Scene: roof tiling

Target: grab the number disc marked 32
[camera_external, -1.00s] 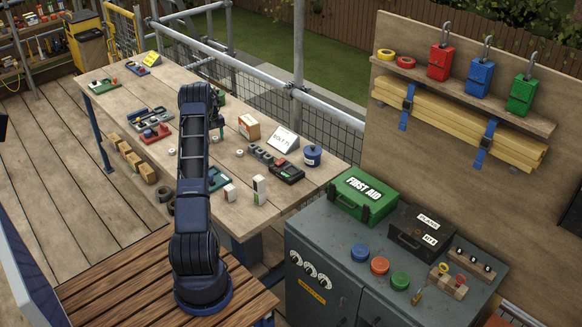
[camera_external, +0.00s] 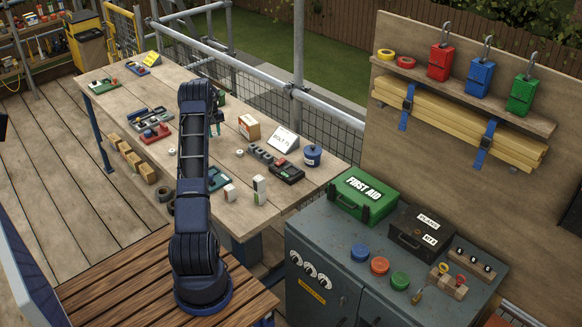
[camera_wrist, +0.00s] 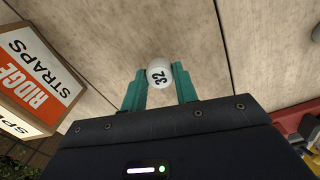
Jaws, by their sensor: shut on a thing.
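The number disc marked 32 (camera_wrist: 159,73) is small, white and round, with its dark number facing the wrist camera. My gripper (camera_wrist: 159,86) has its two teal fingers closed on opposite sides of the disc, near the fingertips. The pale wooden bench top shows behind it; the wrist view does not make clear how far the disc is above the wood. In the external view my gripper (camera_external: 216,128) is over the middle of the workbench (camera_external: 225,190), partly hidden by my arm, and the disc is too small there to make out.
A cardboard box marked Ridge Straps (camera_wrist: 40,70) stands close by on the left of the wrist view. Other white discs (camera_external: 239,153) lie on the bench. A sign (camera_external: 283,139), a blue tin (camera_external: 312,155) and a dark tray (camera_external: 287,173) stand to the right.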

